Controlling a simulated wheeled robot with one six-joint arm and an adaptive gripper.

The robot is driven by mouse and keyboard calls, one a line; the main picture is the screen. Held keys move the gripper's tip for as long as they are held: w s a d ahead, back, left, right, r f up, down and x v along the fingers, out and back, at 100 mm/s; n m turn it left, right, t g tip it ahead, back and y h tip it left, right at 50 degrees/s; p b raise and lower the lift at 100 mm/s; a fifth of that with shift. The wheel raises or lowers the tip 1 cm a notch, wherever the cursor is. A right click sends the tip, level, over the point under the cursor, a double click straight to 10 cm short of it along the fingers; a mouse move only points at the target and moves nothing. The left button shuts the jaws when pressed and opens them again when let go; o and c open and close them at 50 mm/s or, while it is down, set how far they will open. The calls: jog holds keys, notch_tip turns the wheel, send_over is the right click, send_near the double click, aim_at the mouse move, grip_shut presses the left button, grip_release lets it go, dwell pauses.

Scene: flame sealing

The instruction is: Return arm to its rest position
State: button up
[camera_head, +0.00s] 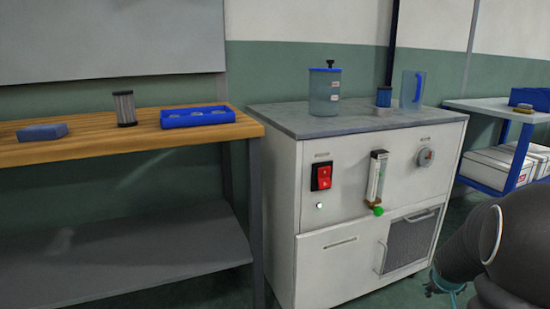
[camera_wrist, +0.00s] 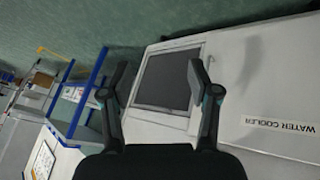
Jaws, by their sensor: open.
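My gripper (camera_wrist: 158,80) is open and empty in the wrist view, its two dark fingers spread apart. Behind the fingers is the white water cooler cabinet (camera_wrist: 225,70), with its dark grille panel (camera_wrist: 165,80) showing between them. The wrist picture is turned on its side. In the head view my arm (camera_head: 515,245) is folded low at the right edge, to the right of the cabinet and its grille (camera_head: 409,243). The gripper's fingers cannot be made out clearly in the head view.
A wooden bench (camera_head: 90,139) stands at left with a blue tray (camera_head: 197,116), a dark cylinder (camera_head: 124,108) and a blue block (camera_head: 42,132). The cabinet's grey top (camera_head: 290,118) holds a lidded vessel (camera_head: 325,92) and a jug (camera_head: 412,90). A blue-framed cart (camera_head: 522,152) stands at right.

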jog(key=s+a+r+y+p, duration=0.1)
jog(key=s+a+r+p, duration=0.1)
jog(key=s+a+r, duration=0.4)
jog(key=s+a+r+n+y+p, duration=0.1)
jog(key=s+a+r, duration=0.6)
jog(key=a, duration=0.7)
jog(key=s+a+r+n+y+p, duration=0.1)
jog(key=s+a+r+y+p, duration=0.1)
jog(key=s+a+r, duration=0.5)
jog(key=s+a+p, duration=0.1)
jog(key=a, duration=0.2)
jog(key=shift+s+a+r, duration=0.15)
jog(key=shift+s+a, duration=0.05)
jog(key=shift+s, duration=0.1)
